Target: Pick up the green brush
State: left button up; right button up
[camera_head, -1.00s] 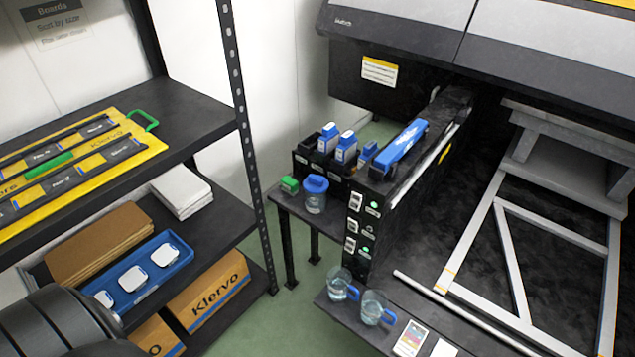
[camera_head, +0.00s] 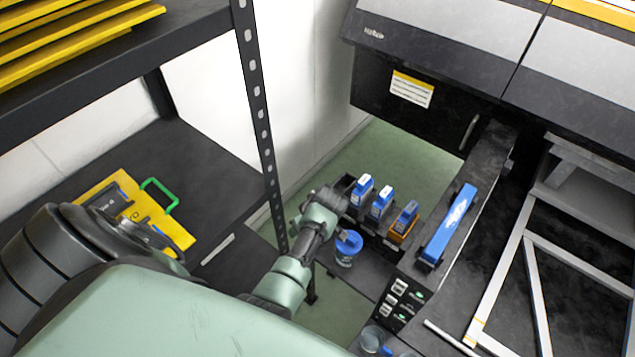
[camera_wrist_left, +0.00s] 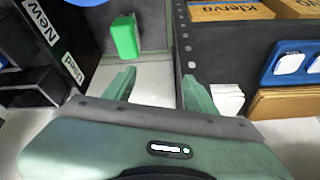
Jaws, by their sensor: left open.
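My right gripper is in neither view.
A dark perforated shelf post (camera_wrist_left: 184,40) is close by the right finger. In the head view, ink bottles (camera_head: 382,202) stand behind the jar, and a large printer (camera_head: 430,60) fills the right.

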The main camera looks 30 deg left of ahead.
pick_arm(q)
jog(key=w+d+n, duration=0.1)
jog(key=w, duration=0.1)
jog(key=w+d+f+n, duration=0.1)
jog(key=w+d, duration=0.1)
jog(key=shift+w+d+n, duration=0.15)
jog(key=shift+d+n, duration=0.05)
jog(key=shift+n, duration=0.1)
jog(key=shift+w+d+f, duration=0.1)
jog(key=shift+w+f, duration=0.1)
jog(key=shift+f, duration=0.1)
jog(key=shift+b+x, duration=0.85)
jog(key=shift+b, duration=0.1)
jog(key=shift+f+b, duration=0.3)
jog(key=shift+f, duration=0.15)
jog(key=b+x, duration=0.4)
jog(key=shift+w+d+f, duration=0.1)
jog(key=shift+d+f, duration=0.05)
jog(key=shift+f, duration=0.1)
jog(key=shift+f+b, duration=0.3)
jog(key=shift+b, duration=0.15)
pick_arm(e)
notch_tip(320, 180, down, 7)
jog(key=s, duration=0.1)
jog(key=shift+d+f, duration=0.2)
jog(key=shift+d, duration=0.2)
